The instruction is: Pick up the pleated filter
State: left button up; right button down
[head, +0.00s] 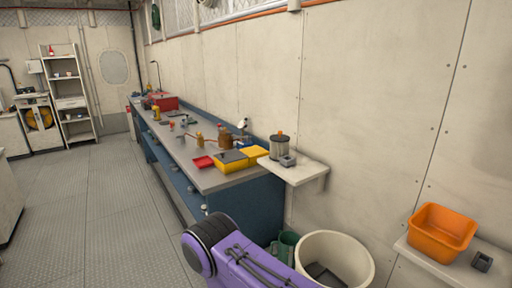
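A grey cylinder with a dark top and an orange knob (279,149) stands upright on a small wall shelf (302,178) at the near end of the workbench. It looks like the pleated filter, but the pleats are too small to make out for sure. A small grey block (288,161) sits right beside it on the shelf. A purple arm link of mine crosses the bottom middle of the view, below the shelf and apart from it. Neither of my grippers shows.
A white bucket (362,254) stands below the shelf. An orange bin (441,232) sits on another shelf at right. The floor (90,210) at left is clear.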

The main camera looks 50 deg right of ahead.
aim_at(279, 142)
jog(key=z, duration=0.05)
jog(key=i, duration=2.95)
jog(key=z, duration=2.7)
